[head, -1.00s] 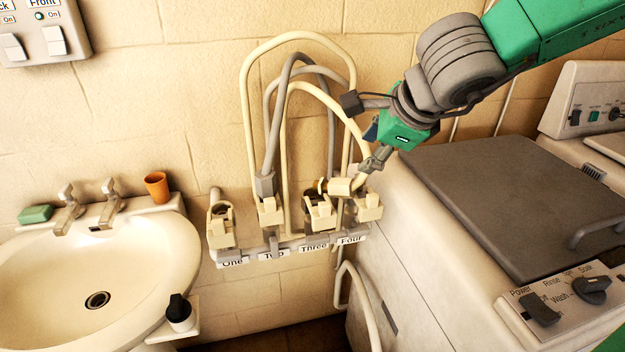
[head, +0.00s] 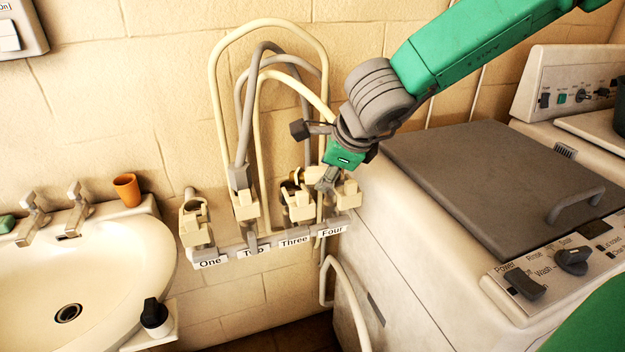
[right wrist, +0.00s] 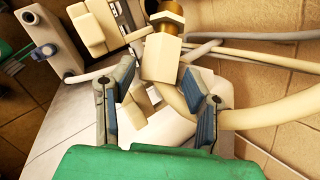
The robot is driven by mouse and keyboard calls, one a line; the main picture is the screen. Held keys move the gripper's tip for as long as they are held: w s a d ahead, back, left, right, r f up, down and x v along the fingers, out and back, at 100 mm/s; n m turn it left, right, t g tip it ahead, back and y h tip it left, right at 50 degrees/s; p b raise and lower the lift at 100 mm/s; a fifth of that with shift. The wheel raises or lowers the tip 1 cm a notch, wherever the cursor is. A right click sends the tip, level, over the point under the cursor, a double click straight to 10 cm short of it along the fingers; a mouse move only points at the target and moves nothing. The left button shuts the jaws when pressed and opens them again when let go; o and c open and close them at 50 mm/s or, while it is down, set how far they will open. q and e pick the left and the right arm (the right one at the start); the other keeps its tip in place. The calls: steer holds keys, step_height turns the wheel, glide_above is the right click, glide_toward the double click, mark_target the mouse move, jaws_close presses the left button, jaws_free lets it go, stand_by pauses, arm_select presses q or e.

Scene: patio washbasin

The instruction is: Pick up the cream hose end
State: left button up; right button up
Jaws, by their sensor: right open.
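The cream hose end (right wrist: 160,57) is a cream block with a brass ring (right wrist: 165,18). In the right wrist view it sits between the fingertips of my right gripper (right wrist: 158,78), which are open with a small gap on each side. In the head view my right gripper (head: 327,180) is at the right part of the rack and partly covers the hose end; its brass ring (head: 293,177) shows to the left of the fingers. A cream hose (right wrist: 255,118) runs off to the right in the wrist view. My left gripper is not in view.
The labelled rack (head: 222,254) holds cream holders One to Four, with a grey connector (head: 240,178) at Two. Looped hoses (head: 222,110) rise above it. A washing machine (head: 390,250) stands close on the right, a basin (head: 110,290) on the left.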

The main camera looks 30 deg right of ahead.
steer(key=x, duration=0.3)
steer(key=shift+w+d+f, duration=0.1)
steer(key=shift+w, duration=0.05)
jaws_close()
steer(key=shift+r, duration=0.2)
